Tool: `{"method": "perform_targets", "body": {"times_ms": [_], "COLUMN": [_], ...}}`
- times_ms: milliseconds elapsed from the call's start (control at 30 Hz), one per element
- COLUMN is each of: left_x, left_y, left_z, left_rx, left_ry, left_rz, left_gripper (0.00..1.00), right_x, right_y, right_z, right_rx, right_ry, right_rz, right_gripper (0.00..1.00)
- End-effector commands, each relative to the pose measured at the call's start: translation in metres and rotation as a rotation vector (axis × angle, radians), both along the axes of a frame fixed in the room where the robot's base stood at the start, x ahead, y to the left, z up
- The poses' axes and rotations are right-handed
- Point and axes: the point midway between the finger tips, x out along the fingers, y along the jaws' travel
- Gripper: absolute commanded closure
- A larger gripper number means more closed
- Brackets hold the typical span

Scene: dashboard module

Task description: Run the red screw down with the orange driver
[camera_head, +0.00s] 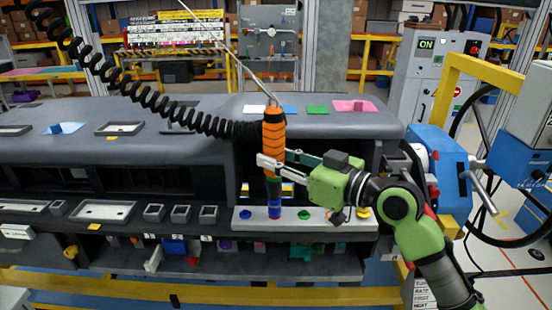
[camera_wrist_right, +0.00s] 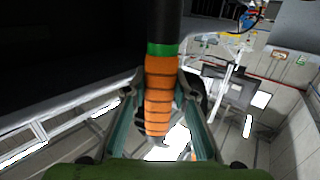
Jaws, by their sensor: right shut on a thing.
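The orange driver (camera_head: 273,128) is upright on the end of a black coiled cable, in front of the dashboard module. My right gripper (camera_head: 272,165) is shut on it near the lower end of its ribbed orange grip. In the right wrist view the driver (camera_wrist_right: 159,95) stands between the two fingers (camera_wrist_right: 160,135). Its lower end reaches down to a blue piece (camera_head: 274,210) on the light grey strip (camera_head: 320,226); I cannot tell whether they touch. I cannot make out the red screw for certain. My left gripper is not in view.
The dark dashboard (camera_head: 180,140) overhangs behind. A shelf with small coloured parts lies below. A blue machine (camera_head: 438,158) stands close on the right.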

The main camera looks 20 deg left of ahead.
Motion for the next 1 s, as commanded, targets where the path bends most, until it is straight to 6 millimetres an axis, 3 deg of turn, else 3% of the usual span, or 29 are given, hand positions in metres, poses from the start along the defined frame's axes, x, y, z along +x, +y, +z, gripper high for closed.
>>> {"method": "perform_targets", "body": {"times_ms": [1000], "left_x": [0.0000], "left_y": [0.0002], "left_z": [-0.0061], "left_rx": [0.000], "left_ry": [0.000], "left_rz": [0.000], "left_gripper": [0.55], "right_x": [0.0009], "right_y": [-0.0008], "right_z": [-0.0083], "right_rx": [-0.007], "right_ry": [0.009], "right_rz": [-0.001], "right_gripper": [1.00]}}
